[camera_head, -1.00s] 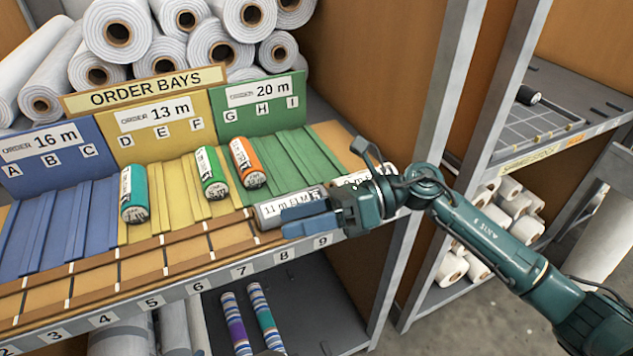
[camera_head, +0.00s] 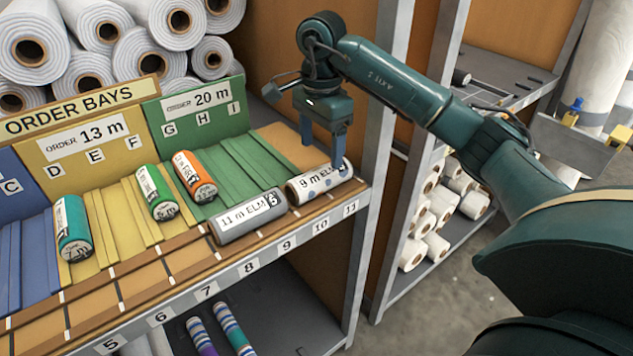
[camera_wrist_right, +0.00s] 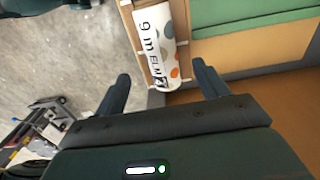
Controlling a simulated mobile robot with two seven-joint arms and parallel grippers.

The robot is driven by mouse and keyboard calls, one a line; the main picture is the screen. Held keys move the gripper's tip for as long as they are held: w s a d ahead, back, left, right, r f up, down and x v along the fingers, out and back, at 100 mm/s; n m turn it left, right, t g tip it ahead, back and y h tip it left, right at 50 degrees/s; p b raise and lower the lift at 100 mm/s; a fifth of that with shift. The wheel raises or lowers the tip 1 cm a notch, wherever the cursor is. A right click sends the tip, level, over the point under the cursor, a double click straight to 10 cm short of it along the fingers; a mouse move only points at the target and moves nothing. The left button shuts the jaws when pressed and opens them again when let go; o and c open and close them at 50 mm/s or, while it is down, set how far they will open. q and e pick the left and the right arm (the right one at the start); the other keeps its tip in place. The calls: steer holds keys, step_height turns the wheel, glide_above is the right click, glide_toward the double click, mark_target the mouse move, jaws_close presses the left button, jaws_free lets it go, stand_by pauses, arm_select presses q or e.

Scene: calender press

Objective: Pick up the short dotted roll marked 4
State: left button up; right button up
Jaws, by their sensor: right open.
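The short white roll with coloured dots (camera_head: 320,182) lies on its side in the front tray of the shelf, near its right end. Its label reads "9 m ELM"; the end mark is partly covered in the head view. In the right wrist view the dotted roll (camera_wrist_right: 162,45) shows a 4 at its near end. My right gripper (camera_head: 323,152) is open and points down over the dotted roll, with one finger crossing its picture. In the right wrist view the roll appears beyond and between the open fingertips (camera_wrist_right: 160,77). My left gripper is not in view.
A grey roll marked 5 (camera_head: 248,215) lies just left of the dotted roll. Teal (camera_head: 73,228), green (camera_head: 157,192) and orange (camera_head: 194,177) rolls rest in the order bays. A grey shelf post (camera_head: 377,150) stands close on the right.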

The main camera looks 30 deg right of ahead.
mark_target(320, 170)
step_height(320, 170, down, 8)
steer(key=shift+r+p, duration=0.1)
steer(key=shift+p, duration=0.6)
steer(key=c, duration=1.1)
